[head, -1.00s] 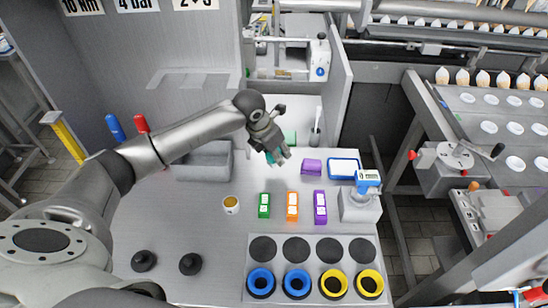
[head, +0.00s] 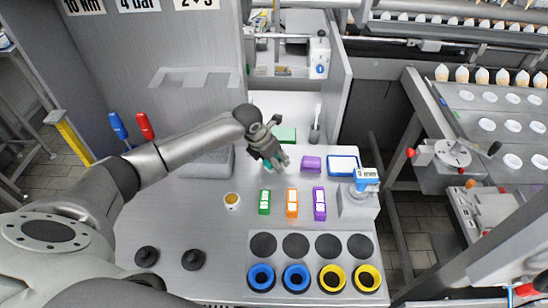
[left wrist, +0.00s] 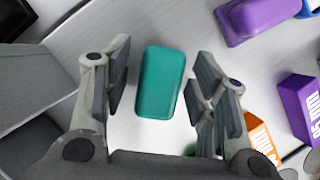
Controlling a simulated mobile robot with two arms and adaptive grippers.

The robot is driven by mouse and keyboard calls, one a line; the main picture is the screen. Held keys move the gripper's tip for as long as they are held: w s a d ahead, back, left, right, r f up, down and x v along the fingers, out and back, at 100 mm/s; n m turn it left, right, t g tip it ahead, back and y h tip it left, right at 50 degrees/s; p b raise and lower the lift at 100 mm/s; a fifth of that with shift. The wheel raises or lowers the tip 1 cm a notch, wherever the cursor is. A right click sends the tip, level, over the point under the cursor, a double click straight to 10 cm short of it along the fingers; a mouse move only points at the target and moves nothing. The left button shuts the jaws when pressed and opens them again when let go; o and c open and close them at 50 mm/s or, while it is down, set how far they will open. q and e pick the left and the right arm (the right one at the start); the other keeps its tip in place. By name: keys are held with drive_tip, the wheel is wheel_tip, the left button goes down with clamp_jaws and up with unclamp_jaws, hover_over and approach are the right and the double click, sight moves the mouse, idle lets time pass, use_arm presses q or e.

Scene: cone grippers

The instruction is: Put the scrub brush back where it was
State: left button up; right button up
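A teal rounded block (left wrist: 162,82), possibly the scrub brush, lies between the fingers of my left gripper (left wrist: 162,85) in the left wrist view. Gaps show on both sides, so the fingers are open around it and not clamped. In the head view my left gripper (head: 272,163) points down over the worktop, left of a purple rounded block (head: 311,163); its fingers mostly hide the teal block there. The purple block also shows in the left wrist view (left wrist: 262,18). No bristles show on either block. My right gripper is not in view.
A green pad (head: 285,134) and a white-handled tool in a grey holder (head: 315,134) stand behind. A blue-rimmed tray (head: 343,165) is right. Green (head: 264,202), orange (head: 291,203) and purple (head: 319,204) boxes stand in front. A grey bin (head: 210,163) is left.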

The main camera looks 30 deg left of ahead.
use_arm(q)
drive_tip(key=shift+r, duration=0.2)
drive_tip(key=shift+s+r, duration=0.1)
drive_tip(key=shift+r, duration=0.1)
drive_tip(key=b+v, duration=0.1)
drive_tip(key=v, duration=1)
drive_tip(key=shift+r+b, duration=0.25)
drive_tip(key=shift+b, duration=0.1)
drive_tip(key=shift+s+a+f, duration=0.1)
